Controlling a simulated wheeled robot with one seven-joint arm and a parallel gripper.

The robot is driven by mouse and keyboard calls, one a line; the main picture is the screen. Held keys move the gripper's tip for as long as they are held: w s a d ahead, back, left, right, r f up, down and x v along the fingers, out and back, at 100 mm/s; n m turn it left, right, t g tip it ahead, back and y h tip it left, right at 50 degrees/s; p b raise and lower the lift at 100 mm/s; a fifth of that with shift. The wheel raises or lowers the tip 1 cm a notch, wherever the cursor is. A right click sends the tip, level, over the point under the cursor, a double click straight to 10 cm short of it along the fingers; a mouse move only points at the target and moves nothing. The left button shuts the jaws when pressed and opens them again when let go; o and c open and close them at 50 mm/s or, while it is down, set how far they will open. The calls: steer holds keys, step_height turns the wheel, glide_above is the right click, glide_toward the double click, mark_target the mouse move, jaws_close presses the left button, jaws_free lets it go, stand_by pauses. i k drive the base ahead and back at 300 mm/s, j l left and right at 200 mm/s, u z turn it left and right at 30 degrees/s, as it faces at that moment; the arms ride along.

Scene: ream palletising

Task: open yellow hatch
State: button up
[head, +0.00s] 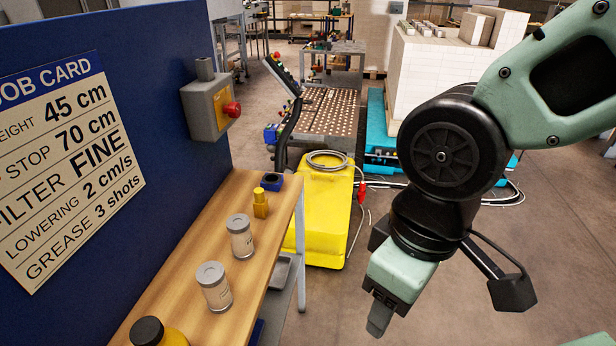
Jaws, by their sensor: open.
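A yellow casing (322,215) stands on the floor just right of the wooden bench, with a coiled grey hose on its top. It is the large yellow thing in view; I cannot make out a separate hatch edge or handle on it. My gripper (380,318) hangs at the lower right, pointing down, in front of and to the right of the casing. It is open and apart from the casing, with nothing seen in it. One finger largely hides the other.
A blue panel with a job card (65,150) and a red-button box (209,108) rises at left. A loaded pallet (425,85) stands behind.

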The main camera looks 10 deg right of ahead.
mark_target(329, 198)
steer(key=i+l+u, duration=0.1)
steer(key=i+l, duration=0.2)
steer(key=i+l+u, duration=0.1)
steer(key=i+l, duration=0.25)
steer(key=i+l+u, duration=0.1)
steer(key=i+l, duration=0.25)
steer(key=i+l+u, duration=0.1)
steer(key=i+l, duration=0.25)
steer(key=i+l+u, duration=0.1)
steer(key=i+l, duration=0.2)
steer(key=l, duration=0.15)
steer(key=i+l+u, duration=0.15)
steer(key=i+l, duration=0.15)
steer(key=l, duration=0.15)
steer(key=i+l+u, duration=0.1)
steer(key=i+l, duration=0.15)
steer(key=l, duration=0.2)
steer(key=i+l+u, duration=0.1)
steer(key=i+l, duration=0.15)
steer(key=l, duration=0.25)
